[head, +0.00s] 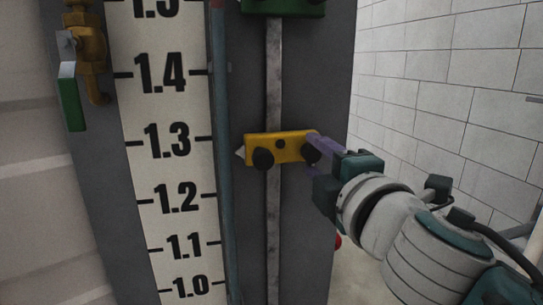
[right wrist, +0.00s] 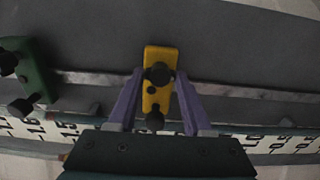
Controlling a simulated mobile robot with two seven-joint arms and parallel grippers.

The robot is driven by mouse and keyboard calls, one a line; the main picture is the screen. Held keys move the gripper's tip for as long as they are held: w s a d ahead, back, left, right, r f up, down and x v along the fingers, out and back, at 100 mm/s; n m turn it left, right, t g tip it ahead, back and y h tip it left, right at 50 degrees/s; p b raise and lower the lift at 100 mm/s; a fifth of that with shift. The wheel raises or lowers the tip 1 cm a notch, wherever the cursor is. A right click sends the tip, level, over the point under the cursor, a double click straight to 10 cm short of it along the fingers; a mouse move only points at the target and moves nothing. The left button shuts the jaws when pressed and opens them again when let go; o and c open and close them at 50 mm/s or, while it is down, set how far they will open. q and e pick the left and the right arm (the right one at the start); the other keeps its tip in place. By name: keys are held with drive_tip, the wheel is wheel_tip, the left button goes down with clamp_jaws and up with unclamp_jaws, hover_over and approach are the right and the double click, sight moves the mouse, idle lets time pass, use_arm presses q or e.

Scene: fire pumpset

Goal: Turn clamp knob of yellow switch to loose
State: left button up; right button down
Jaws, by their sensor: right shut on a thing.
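The yellow switch (head: 280,147) is a yellow block on a vertical metal rail, with its pointer near 1.3 on the scale. It has two dark round knobs, a left one (head: 263,158) and a right clamp knob (head: 309,155). My right gripper (head: 314,147) reaches in from the right and is shut on the right clamp knob, its purple fingers partly hiding it. In the right wrist view, the fingers (right wrist: 159,74) stand on either side of that knob (right wrist: 158,73), across the yellow block (right wrist: 151,100). The knob's turn angle cannot be told. My left gripper is not in view.
A green switch (head: 283,6) sits higher on the same rail (head: 273,85). The numbered scale board (head: 168,105) and a blue-grey pipe (head: 224,150) stand left of it. A brass valve with a green handle (head: 71,97) is at upper left. A white brick wall (head: 440,80) is at right.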

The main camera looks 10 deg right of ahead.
idle(0.3)
drive_tip(key=shift+c, duration=1.6)
unclamp_jaws()
drive_tip(key=shift+s, duration=0.55)
drive_tip(key=s+b, duration=0.1)
drive_tip(key=s, duration=0.8)
drive_tip(key=shift+d, duration=0.15)
